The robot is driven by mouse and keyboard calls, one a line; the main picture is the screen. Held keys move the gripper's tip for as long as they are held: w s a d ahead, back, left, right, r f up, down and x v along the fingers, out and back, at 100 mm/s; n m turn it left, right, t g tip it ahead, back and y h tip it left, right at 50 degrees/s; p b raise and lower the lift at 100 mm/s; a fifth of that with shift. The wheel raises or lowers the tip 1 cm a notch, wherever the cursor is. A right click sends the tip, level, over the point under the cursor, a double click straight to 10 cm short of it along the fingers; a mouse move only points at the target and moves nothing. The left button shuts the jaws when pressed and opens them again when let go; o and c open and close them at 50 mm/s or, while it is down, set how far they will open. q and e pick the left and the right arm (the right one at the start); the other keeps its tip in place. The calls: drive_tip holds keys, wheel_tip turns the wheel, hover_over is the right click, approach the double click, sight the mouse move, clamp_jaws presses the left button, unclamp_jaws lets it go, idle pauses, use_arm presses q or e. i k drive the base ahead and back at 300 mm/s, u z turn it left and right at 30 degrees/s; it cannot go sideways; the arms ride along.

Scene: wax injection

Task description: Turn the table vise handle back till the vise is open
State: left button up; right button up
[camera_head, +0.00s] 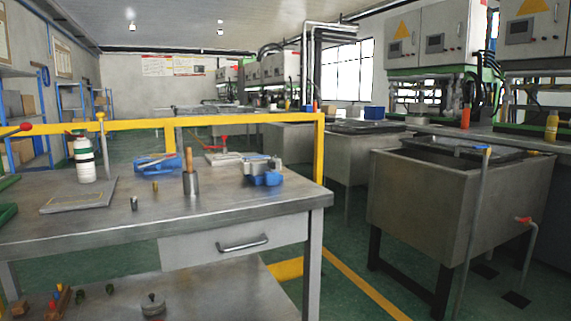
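A table vise (267,178) with a blue base and a grey metal upper part stands near the right end of the grey metal workbench (110,240). Its handle is too small to make out clearly, so I cannot tell how it is turned or how far the jaws are apart. Neither of my grippers is in view.
A metal cup with a wooden-handled tool (191,183), a white bottle (84,160), a grey plate (78,196) and another blue item (157,162) stand on the bench. A yellow rail (250,119) runs behind it. A large metal tank (425,205) stands to the right, across green floor.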

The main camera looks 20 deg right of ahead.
sight(270, 163)
drive_tip(key=k, duration=0.65)
drive_tip(key=z, duration=0.9)
drive_tip(key=i, duration=1.4)
drive_tip(key=z, duration=2.6)
drive_tip(key=i, duration=0.1)
drive_tip(key=u, duration=3.9)
drive_tip(key=k, duration=0.5)
drive_tip(key=u, duration=0.15)
drive_tip(key=i, duration=0.2)
